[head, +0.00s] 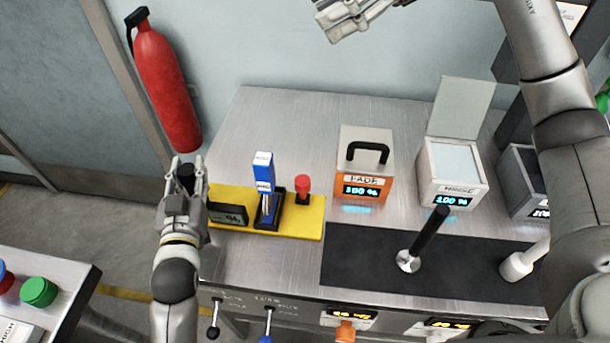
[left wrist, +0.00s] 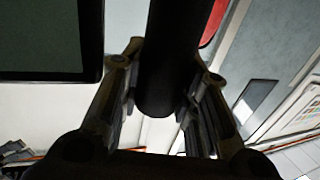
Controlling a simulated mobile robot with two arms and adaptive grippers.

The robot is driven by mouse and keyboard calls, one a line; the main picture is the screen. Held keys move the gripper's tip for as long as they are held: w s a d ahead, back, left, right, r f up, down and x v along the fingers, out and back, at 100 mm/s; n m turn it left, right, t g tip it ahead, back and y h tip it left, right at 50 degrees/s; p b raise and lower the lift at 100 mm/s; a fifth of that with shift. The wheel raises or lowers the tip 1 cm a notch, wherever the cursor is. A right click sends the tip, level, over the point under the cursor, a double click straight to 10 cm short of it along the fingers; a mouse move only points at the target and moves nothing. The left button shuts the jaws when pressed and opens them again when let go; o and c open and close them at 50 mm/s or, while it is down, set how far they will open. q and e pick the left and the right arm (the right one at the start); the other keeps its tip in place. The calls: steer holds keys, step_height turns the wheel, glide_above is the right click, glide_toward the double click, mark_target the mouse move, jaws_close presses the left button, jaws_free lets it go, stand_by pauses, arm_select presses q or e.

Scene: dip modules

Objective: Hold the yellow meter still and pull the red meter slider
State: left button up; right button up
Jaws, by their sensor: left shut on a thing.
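The yellow meter (head: 290,228) is a flat yellow base near the left end of the steel bench, with a small dark display (head: 228,214). A red knob (head: 303,184), apparently the red meter slider, stands upright at its right end, with nothing touching it. My left gripper (head: 187,168) is at the base's left end, shut on a black upright handle (head: 186,182). The handle shows as a dark cylinder (left wrist: 168,70) between the fingers in the left wrist view. My right gripper (head: 342,22) is high at the top edge, away from the meter, partly cut off.
A blue and white upright piece (head: 264,178) stands in a black slot beside the red knob. An orange box (head: 378,188) with a black handle and an open white box (head: 440,188) are to the right. A black lever (head: 428,235) rises from a dark mat (head: 360,268).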

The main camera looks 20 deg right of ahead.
step_height(320, 180, down, 11)
steer(key=s+a+n+g+h, duration=0.1)
steer(key=s+a+g+h, duration=0.1)
steer(key=h, duration=0.2)
steer(key=n+g+h, duration=0.1)
steer(key=n+h, duration=0.1)
steer(key=h, duration=0.1)
glide_toward(304, 180)
steer(key=x, duration=0.9)
steer(key=shift+a+f, duration=0.1)
steer(key=shift+f, duration=0.1)
steer(key=shift+c, duration=0.4)
jaws_close()
